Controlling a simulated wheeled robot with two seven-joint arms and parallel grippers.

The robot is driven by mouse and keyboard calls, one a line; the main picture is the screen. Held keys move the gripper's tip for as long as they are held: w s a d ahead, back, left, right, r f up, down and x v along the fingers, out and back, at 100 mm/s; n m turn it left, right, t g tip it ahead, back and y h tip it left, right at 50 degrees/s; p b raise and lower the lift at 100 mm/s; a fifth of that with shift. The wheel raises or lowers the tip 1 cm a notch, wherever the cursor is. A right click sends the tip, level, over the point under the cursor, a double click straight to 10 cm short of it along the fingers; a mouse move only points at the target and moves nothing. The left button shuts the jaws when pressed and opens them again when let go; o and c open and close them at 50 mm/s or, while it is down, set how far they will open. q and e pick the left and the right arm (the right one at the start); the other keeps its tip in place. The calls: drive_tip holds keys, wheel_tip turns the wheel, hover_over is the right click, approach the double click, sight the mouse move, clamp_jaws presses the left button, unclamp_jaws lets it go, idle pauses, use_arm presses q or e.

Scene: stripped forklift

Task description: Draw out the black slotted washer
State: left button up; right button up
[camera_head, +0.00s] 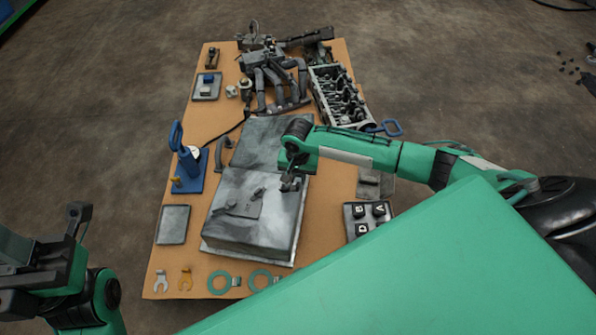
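I cannot pick out a black slotted washer for certain. A small dark piece (258,191) lies on the grey metal box (254,225), by a flat plate with a dark knob (231,205), but its shape is too small to read. My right gripper (290,184) points down over the right side of the box. Its fingertips are small and dark, and whether they hold anything is unclear. My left gripper (45,242) is at the lower left, off the table, with its dark fingers apart and nothing seen between them.
Slotted pieces (185,279) and green rings (219,282) lie along the front edge.

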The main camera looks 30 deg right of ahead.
sight(298, 185)
drive_tip(key=shift+f+b, duration=0.5)
drive_tip(key=shift+f, duration=1.05)
clamp_jaws()
